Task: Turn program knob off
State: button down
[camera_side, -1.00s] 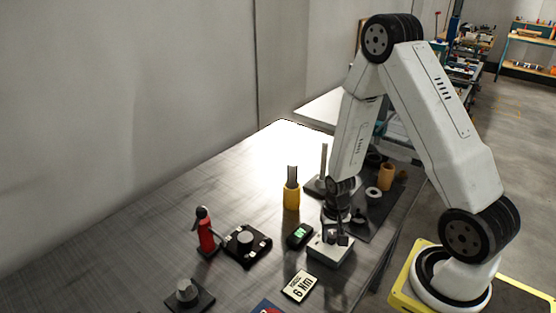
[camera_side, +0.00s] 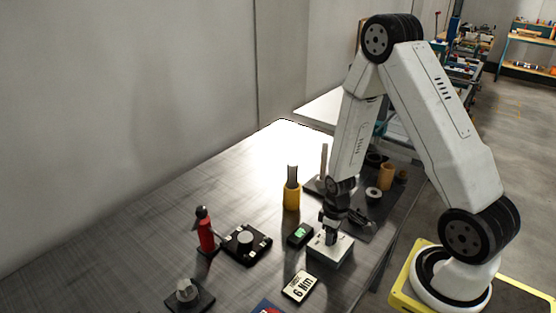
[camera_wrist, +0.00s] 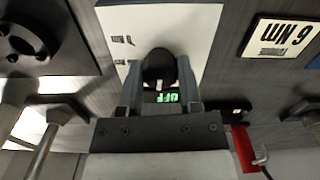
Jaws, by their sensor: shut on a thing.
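A white box (camera_side: 342,252) stands near the right edge of the bench, and its pale top panel (camera_wrist: 188,22) fills the upper middle of the wrist view. My gripper (camera_side: 331,238) points down over the box. In the wrist view my gripper (camera_wrist: 159,72) is shut on a dark knob (camera_wrist: 158,62) on the panel, one finger on each side. Small black print sits on the panel left of the knob. A small black display (camera_side: 299,234) beside the box glows green. In the wrist view its green text (camera_wrist: 167,97) appears to read OFF, partly covered by my gripper.
A "6 Nm" card (camera_side: 299,286) lies in front of the box. A black unit with a round grey knob (camera_side: 245,238), a red tool (camera_side: 206,232) and a yellow holder (camera_side: 291,195) stand to the left. A dark tray (camera_side: 378,212) with parts lies behind.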

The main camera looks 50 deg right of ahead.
jog(key=shift+n, duration=0.5)
jog(key=shift+c, duration=1.4)
grip_release()
jog(key=shift+r, duration=0.15)
jog(key=shift+r, duration=3.8)
